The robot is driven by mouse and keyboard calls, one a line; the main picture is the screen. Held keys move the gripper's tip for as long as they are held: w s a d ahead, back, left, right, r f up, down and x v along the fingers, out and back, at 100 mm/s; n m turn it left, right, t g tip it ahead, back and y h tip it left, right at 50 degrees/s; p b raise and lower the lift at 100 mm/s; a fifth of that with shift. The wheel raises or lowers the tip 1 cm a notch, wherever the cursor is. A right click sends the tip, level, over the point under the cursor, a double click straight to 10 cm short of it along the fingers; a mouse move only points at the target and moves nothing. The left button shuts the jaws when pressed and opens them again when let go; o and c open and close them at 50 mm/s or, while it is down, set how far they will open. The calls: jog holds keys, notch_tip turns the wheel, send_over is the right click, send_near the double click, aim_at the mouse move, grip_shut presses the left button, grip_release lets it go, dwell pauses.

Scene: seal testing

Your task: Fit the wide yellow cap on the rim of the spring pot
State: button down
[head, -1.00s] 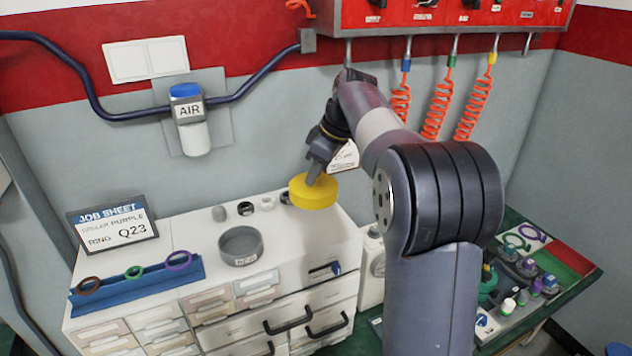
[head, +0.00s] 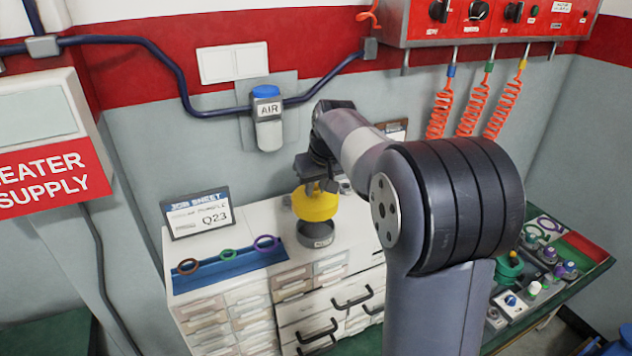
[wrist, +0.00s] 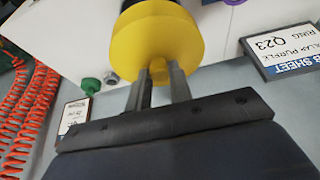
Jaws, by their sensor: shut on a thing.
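The wide yellow cap (head: 315,205) is in my gripper (head: 318,186), whose fingers are shut on the small knob on its top. In the wrist view the cap (wrist: 160,42) fills the top middle, with my gripper's two fingers (wrist: 158,74) on either side of the knob. The grey spring pot (head: 315,236) stands on the white cabinet top directly below the cap in the head view. The cap hides the pot's rim, so I cannot tell whether they touch or a gap remains.
A blue rack (head: 228,268) with brown, green and purple rings lies left of the pot. The job sheet (head: 198,214) stands behind it. A green bench (head: 570,285) with bottles and controls is at the right. Orange coiled hoses (head: 473,108) hang at the back.

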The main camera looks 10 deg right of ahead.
aim_at(318, 196)
jog(key=shift+f+b, duration=0.45)
jog(key=shift+f, duration=0.2)
jog(key=shift+f, duration=0.1)
jog(key=shift+f+b, duration=1.05)
jog(key=shift+f, duration=0.3)
jog(key=shift+f+b, duration=1)
jog(key=shift+f, duration=0.5)
jog(key=c, duration=1.7)
grip_release()
jog(key=o, duration=0.5)
